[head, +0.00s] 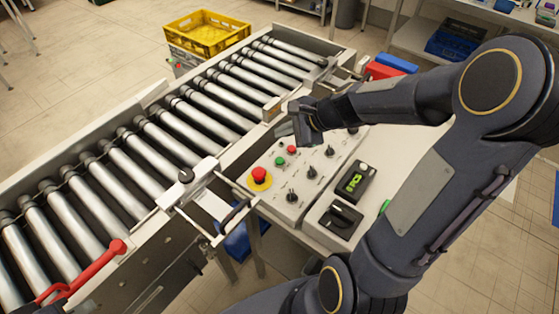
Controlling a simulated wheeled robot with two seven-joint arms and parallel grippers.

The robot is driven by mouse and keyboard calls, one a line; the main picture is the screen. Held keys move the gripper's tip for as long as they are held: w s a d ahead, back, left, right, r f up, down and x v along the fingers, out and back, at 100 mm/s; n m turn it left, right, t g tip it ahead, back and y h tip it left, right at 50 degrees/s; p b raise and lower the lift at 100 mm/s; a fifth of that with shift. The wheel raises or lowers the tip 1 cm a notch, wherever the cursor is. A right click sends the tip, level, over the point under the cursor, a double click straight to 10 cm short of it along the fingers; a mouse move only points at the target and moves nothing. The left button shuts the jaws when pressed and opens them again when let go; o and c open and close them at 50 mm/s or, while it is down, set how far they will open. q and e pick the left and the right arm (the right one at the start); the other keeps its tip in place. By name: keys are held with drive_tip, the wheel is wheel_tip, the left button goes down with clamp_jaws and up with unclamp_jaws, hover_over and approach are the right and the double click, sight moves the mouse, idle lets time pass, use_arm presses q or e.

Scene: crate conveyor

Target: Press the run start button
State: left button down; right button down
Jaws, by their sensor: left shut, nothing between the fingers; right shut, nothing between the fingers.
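The control panel (308,178) is a light sloped box beside the roller conveyor. On it a green button (279,161) sits between a small red button (292,150) and a large red mushroom button (259,175) on a yellow ring. No label is readable, but the green button looks like the run start button. My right gripper (298,128) reaches in from the right and hangs over the far end of the panel, just beyond the small red button. It is shut and empty, apart from the green button. My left gripper is out of view.
Several black knobs (312,172) stand on the panel. The roller conveyor (130,170) runs along the left, with a red handle (118,246) near the front. A yellow crate (207,39) stands behind.

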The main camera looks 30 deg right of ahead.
sight(284, 161)
wheel_tip(284, 161, down, 8)
drive_tip(key=b, duration=0.6)
drive_tip(key=shift+b, duration=0.35)
idle(1.3)
drive_tip(key=shift+f+b, duration=0.3)
drive_tip(key=shift+b, duration=0.15)
drive_tip(key=shift+f+b, duration=0.4)
drive_tip(key=shift+f, duration=0.05)
idle(0.5)
drive_tip(key=shift+r, duration=0.1)
drive_tip(key=shift+r+p, duration=0.75)
drive_tip(key=shift+r, duration=0.1)
wheel_tip(284, 161, up, 5)
drive_tip(key=p, duration=0.4)
drive_tip(key=shift+p, duration=0.4)
